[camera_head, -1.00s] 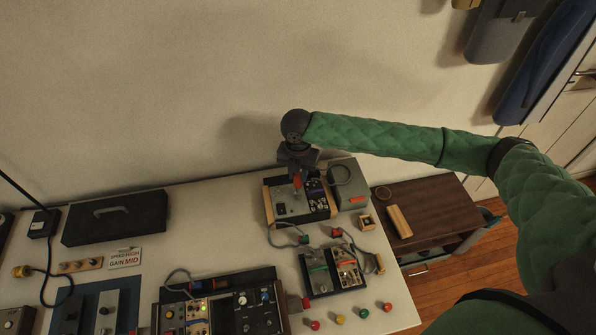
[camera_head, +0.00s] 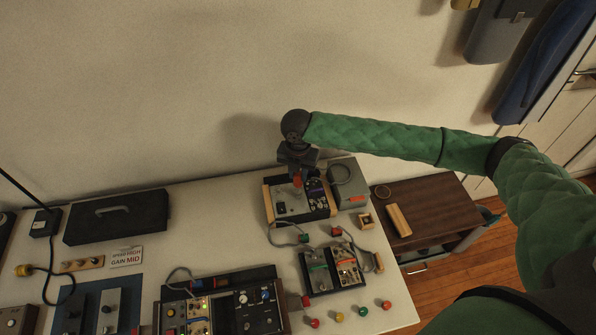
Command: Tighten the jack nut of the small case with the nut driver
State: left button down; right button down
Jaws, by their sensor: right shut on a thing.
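The small case (camera_head: 290,206), with wooden end cheeks and a grey and dark blue panel, stands near the back right of the table. My right gripper (camera_head: 298,170) is over its back edge, pointing down. It is shut on the nut driver (camera_head: 297,183), whose red-orange handle shows below the fingers. The driver's tip is at the panel; the jack nut under it is hidden or too small to see, so I cannot tell if they touch. My left gripper is not in view.
A grey box (camera_head: 349,187) stands right beside the small case. Two small modules (camera_head: 332,268), a larger synth case (camera_head: 222,308) and coloured knobs (camera_head: 338,314) lie nearer. A black case (camera_head: 116,217) is at left. A brown cabinet (camera_head: 432,206) stands right of the table (camera_head: 225,222).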

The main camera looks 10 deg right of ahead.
jog(key=shift+p, duration=0.35)
dwell(0.6)
jog(key=shift+f+b, duration=0.3)
jog(key=shift+f, duration=0.7)
dwell(0.9)
jog(key=shift+m+p, duration=1.9)
jog(key=shift+p, duration=0.25)
jog(key=shift+m+p, duration=1.1)
dwell(0.3)
jog(key=shift+m, duration=1.3)
jog(key=c, duration=1.1)
grip_release()
